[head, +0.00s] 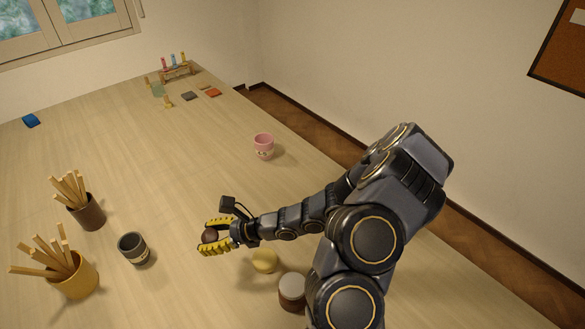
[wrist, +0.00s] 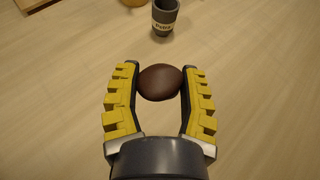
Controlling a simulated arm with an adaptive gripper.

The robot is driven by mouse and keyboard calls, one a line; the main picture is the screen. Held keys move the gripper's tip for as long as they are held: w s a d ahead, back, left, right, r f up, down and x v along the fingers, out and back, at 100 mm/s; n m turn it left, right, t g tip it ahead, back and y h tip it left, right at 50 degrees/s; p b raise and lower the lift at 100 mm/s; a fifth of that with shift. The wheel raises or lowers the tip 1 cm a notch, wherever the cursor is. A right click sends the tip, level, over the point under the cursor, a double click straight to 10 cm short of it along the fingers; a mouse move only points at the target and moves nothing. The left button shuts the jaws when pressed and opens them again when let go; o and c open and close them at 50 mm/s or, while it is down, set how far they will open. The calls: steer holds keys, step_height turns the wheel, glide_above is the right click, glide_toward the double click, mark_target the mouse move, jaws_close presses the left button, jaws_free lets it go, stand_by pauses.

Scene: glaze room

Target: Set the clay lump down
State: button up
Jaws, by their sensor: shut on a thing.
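The clay lump is a dark brown, rounded piece (head: 210,236). It also shows in the wrist view (wrist: 160,82), between the yellow-padded fingers. My gripper (head: 208,237) is shut on the lump, with a finger on each side of it; the gripper also shows in the wrist view (wrist: 160,84). The pale wooden table (head: 190,175) lies below. I cannot tell for certain how far the lump is above the tabletop.
A dark grey cup (head: 133,249) stands left of my gripper. Brown (head: 88,213) and yellow (head: 76,278) holders with wooden sticks stand further left. A yellow round thing (head: 264,261) and a lidded jar (head: 291,290) sit near my arm. A pink cup (head: 264,146) stands farther back. The table's middle is clear.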

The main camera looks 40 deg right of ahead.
steer(key=w+d+m+t+h, duration=0.2)
steer(key=w+d+m+h, duration=0.2)
steer(key=d, duration=0.4)
steer(key=w+d+m+t+h, duration=0.2)
steer(key=w+d+m+h, duration=0.25)
steer(key=d, duration=0.45)
steer(key=s+d+m+h, duration=0.2)
steer(key=d+m+h, duration=0.4)
steer(key=d, duration=0.7)
steer(key=g, duration=0.1)
glide_above(297, 164)
steer(key=s+a, duration=0.1)
steer(key=s, duration=0.1)
steer(key=shift+n+h, duration=0.25)
steer(key=shift+n, duration=0.1)
steer(key=f, duration=0.8)
steer(key=shift+w+f, duration=0.2)
steer(key=shift+w+d+f, duration=0.3)
steer(key=shift+w+d, duration=0.05)
steer(key=shift+w+d+f, duration=0.15)
steer(key=shift+w+f, duration=0.15)
steer(key=shift+f, duration=1.7)
steer(key=shift+f, duration=0.1)
